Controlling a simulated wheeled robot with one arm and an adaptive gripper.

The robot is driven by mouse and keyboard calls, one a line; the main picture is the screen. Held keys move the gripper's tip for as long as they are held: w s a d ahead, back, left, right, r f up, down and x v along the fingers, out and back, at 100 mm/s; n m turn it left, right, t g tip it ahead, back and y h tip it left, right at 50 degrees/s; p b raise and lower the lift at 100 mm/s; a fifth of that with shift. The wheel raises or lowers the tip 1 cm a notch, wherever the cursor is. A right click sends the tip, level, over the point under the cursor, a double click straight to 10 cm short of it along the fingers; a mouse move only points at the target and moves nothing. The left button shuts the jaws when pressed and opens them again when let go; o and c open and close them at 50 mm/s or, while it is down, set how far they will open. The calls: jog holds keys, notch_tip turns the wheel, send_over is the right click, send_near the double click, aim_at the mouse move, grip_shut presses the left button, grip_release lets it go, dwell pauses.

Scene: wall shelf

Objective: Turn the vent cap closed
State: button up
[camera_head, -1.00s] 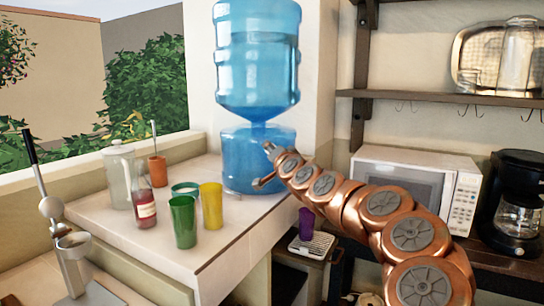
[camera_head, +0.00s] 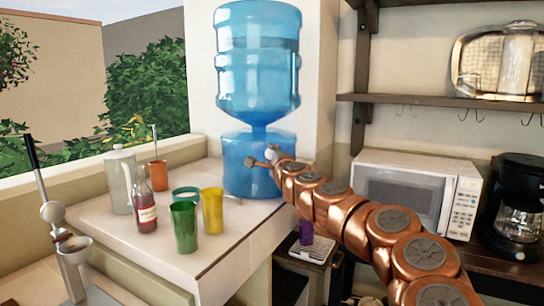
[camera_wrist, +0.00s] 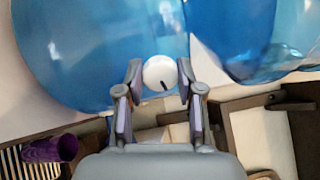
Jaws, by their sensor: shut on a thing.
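The vent cap (camera_wrist: 160,73) is a white round knob with a short dark mark on its lower part. It sits against the blue water container, and in the head view it shows as a pale spot (camera_head: 271,153) by my gripper. The lower blue container (camera_head: 245,178) stands on the counter under a large blue bottle (camera_head: 258,60). My gripper (camera_wrist: 158,78) is shut on the vent cap, one finger on each side of it. In the head view my gripper (camera_head: 264,160) is at the container's right front. The dark mark slants slightly in the wrist view.
Green (camera_head: 184,226) and yellow (camera_head: 212,210) cups, a red bottle (camera_head: 145,210) and a clear jug (camera_head: 120,180) stand on the counter to the left. A microwave (camera_head: 415,190) and a coffee maker (camera_head: 515,205) are at right. A purple cup (camera_head: 306,231) stands lower down.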

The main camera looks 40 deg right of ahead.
jog(key=shift+r+m, duration=0.1)
jog(key=shift+m, duration=0.9)
jog(key=o, duration=1.2)
jog(key=shift+c, duration=0.2)
jog(key=shift+s, duration=0.1)
jog(key=v, duration=1.2)
jog(key=shift+a, duration=0.1)
